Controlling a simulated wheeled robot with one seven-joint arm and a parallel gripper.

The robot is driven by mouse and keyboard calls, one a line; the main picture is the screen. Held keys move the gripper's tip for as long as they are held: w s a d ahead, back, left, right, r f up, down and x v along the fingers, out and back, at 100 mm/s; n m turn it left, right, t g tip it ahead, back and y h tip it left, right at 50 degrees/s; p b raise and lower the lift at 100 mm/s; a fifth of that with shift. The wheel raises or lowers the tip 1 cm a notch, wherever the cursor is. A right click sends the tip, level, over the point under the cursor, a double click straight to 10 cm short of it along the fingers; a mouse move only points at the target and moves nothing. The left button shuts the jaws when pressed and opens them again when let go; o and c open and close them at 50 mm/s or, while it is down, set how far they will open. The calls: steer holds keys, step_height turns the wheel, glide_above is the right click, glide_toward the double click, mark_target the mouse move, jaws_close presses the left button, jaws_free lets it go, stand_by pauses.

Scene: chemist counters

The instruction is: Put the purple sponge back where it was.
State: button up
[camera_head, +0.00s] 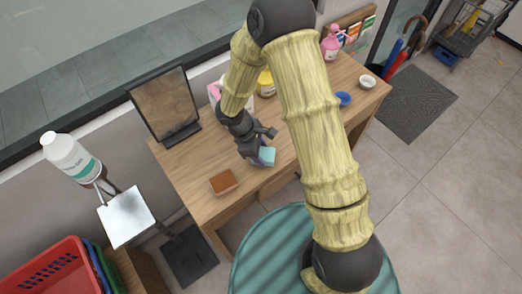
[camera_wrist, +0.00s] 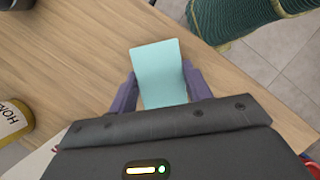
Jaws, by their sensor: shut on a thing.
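My gripper (camera_head: 263,146) is shut on a pale teal block (camera_head: 267,156), which looks like a sponge. In the wrist view the teal block (camera_wrist: 160,72) sits between the two purple-grey fingers of my gripper (camera_wrist: 160,88). The block is over the wooden table (camera_head: 190,165), near its front edge; I cannot tell whether it touches the top. A brown-orange block (camera_head: 223,182) lies flat on the table to the left of my gripper. I see no purple sponge in either view.
A dark-framed panel (camera_head: 164,104) stands at the table's back left. A yellow jar (camera_head: 266,84) is behind my arm. A blue bowl (camera_head: 343,99), a white bowl (camera_head: 367,82) and a pink bottle (camera_head: 330,44) stand at the right. Table around the brown block is clear.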

steer(key=shift+f, duration=0.15)
steer(key=o, duration=0.9)
steer(key=shift+r, duration=0.2)
steer(key=b+v, duration=0.1)
steer(key=v, duration=1.1)
steer(key=shift+d, duration=0.15)
